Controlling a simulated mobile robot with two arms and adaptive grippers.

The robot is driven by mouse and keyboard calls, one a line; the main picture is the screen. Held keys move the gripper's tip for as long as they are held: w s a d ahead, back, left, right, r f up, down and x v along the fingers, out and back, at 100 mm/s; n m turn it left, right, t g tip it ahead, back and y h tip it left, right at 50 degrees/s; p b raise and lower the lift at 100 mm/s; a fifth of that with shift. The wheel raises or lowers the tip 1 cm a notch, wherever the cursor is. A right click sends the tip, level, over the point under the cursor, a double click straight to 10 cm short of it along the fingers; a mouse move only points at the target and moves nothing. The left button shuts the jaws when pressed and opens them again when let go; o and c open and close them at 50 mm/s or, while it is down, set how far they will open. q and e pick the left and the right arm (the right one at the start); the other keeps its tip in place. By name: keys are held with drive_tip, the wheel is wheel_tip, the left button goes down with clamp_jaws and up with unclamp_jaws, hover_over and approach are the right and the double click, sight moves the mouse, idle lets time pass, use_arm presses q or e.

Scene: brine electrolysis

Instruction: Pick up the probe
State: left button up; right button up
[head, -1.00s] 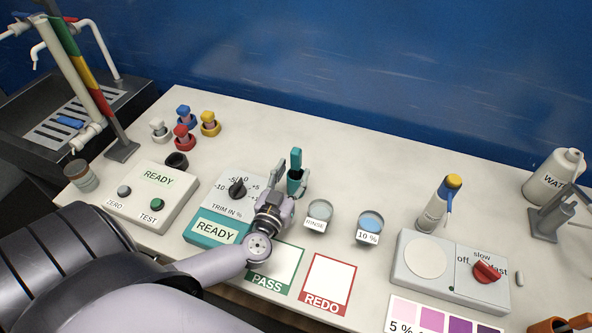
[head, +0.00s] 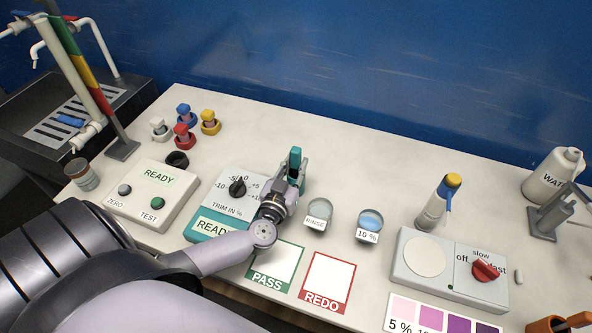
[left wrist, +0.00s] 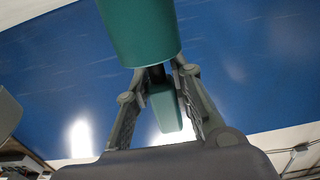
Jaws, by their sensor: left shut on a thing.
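The teal probe (head: 295,157) stands upright just right of the trim meter (head: 236,193). My left gripper (head: 296,173) is shut on the probe, with its top showing above the fingers. In the left wrist view, the gripper (left wrist: 158,73) closes on the probe's narrow teal handle (left wrist: 165,108). A wider teal cylinder (left wrist: 140,30), which looks like the probe's holder, fills the top of that view. The gripper hides the lower part of the probe and its holder in the head view. My right gripper is not in view.
A RINSE cup (head: 319,213) and a 10 % cup (head: 370,225) stand close to the right of the gripper. The PASS card (head: 275,266) and REDO card (head: 327,279) lie in front. The table behind the probe is clear.

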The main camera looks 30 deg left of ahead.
use_arm(q)
clamp_jaws()
